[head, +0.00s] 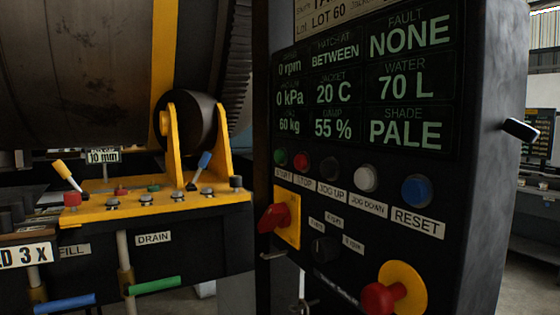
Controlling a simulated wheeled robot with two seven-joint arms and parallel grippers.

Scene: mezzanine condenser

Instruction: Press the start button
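The start button is the green button (281,157) at the left end of the button row on the dark control panel (440,265). A white label (284,175) below it reads START, partly hard to read at this angle. A red button (301,161) labelled STOP sits just right of it. The panel's display (365,85) above shows 0 rpm, 0 kPa, 20 C, 70 L and PALE. Neither of my grippers shows in the head view.
The row continues with a black button (330,168), a white button (366,178) and a blue RESET button (416,190). Below are a red rotary handle (275,217) and a red mushroom knob (379,298). A yellow bracket bench (155,207) with levers stands left.

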